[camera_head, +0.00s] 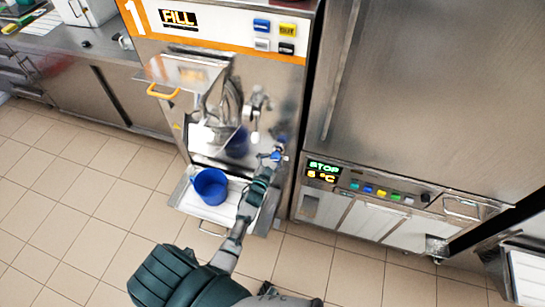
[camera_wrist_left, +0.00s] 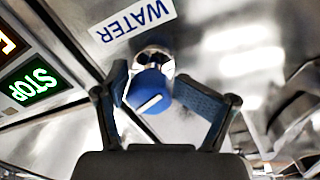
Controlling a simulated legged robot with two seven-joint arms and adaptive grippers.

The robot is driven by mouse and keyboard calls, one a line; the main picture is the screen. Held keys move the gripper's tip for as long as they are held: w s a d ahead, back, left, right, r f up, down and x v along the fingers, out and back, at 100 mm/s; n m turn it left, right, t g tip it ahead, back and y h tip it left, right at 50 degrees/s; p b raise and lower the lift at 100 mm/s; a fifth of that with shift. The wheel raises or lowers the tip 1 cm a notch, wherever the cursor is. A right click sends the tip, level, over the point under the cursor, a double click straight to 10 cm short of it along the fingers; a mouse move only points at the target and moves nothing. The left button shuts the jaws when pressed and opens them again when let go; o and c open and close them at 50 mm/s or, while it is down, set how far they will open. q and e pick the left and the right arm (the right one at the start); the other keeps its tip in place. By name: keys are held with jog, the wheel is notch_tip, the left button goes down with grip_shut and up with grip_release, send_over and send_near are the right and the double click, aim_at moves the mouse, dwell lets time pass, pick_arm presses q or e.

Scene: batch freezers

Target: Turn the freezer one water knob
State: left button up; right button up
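Freezer one (camera_head: 210,45) carries a large "1" and a FILL display. A blue water knob (camera_wrist_left: 150,92) with a white mark sits below a WATER label (camera_wrist_left: 135,20) in the left wrist view. My left gripper (camera_wrist_left: 166,98) is open, with one finger on each side of the knob. The left finger is very near it; I cannot tell whether it touches. In the head view my left gripper (camera_head: 266,165) is at the lower right of the freezer's front, by small blue parts. It partly hides them. My right gripper is not in view.
A blue container (camera_head: 209,186) stands on the pull-out shelf (camera_head: 186,197) left of my left arm. A raised metal cover with a yellow handle (camera_head: 163,91) juts out above. Another steel unit with a STOP display (camera_head: 324,167) stands at right. Tiled floor lies in front.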

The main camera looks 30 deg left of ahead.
pick_arm(q)
jog(key=shift+d+r, duration=0.1)
jog(key=shift+d, duration=0.1)
jog(key=c, duration=0.4)
jog(key=shift+s+d+r, duration=0.15)
jog(key=shift+d+r, duration=0.05)
jog(key=shift+d, duration=0.1)
jog(key=c, duration=0.3)
jog(key=shift+s+d+r, duration=0.2)
jog(key=shift+d+r, duration=0.05)
jog(key=shift+d, duration=0.3)
jog(key=shift+c, duration=0.7)
jog(key=shift+d, duration=0.1)
jog(key=shift+c, duration=1.3)
jog(key=shift+w+f, duration=0.1)
jog(key=shift+f, duration=0.05)
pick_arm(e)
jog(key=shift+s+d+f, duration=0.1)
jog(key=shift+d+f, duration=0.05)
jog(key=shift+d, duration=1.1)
